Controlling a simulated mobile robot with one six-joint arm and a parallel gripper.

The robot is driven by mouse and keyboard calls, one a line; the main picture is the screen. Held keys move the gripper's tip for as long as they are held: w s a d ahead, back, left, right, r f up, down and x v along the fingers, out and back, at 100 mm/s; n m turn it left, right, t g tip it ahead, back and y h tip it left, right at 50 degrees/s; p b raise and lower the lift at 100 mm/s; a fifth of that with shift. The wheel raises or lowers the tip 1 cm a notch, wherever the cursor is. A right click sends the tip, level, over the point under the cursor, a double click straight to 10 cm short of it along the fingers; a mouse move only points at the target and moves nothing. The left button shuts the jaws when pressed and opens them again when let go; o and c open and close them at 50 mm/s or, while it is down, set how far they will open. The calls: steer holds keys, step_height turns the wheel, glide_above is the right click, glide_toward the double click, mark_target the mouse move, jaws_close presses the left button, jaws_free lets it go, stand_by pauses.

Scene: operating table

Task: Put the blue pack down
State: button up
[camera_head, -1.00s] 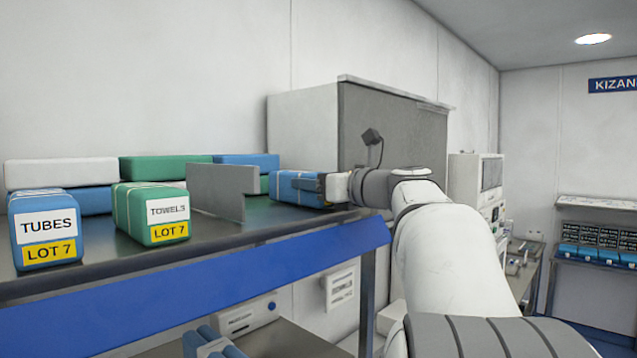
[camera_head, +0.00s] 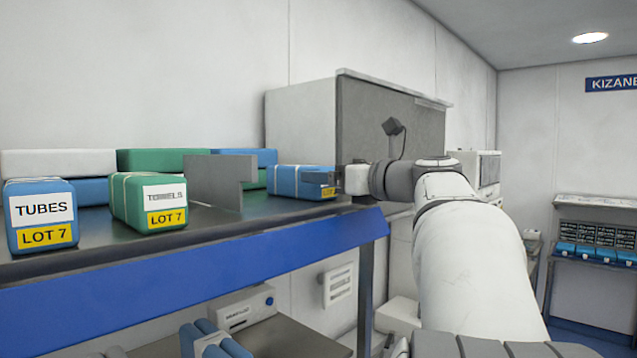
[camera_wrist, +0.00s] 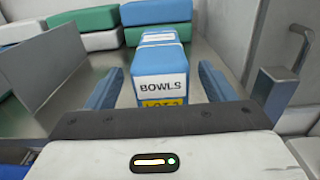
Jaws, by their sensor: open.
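The blue pack (camera_head: 293,181) sits on the dark shelf top (camera_head: 270,208), right of the grey upright divider. In the wrist view the blue pack (camera_wrist: 160,62) shows a white BOWLS label and a yellow lot label on its near end. My gripper (camera_wrist: 160,90) is open, with one finger on each side of the pack's near end and a gap visible at both sides. In the head view my gripper (camera_head: 325,180) is at the pack's right end and hides part of its label.
A grey divider (camera_head: 222,182) stands left of the pack. Left of it are a blue TUBES pack (camera_head: 40,215) and a green TOWELS pack (camera_head: 148,202). More packs (camera_head: 165,160) are stacked behind. A grey cabinet (camera_head: 300,125) stands behind on the right.

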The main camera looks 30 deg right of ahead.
steer(key=b+v, duration=0.1)
steer(key=v, duration=0.6)
steer(key=shift+s+b, duration=0.25)
steer(key=shift+b, duration=0.15)
steer(key=shift+d, duration=0.1)
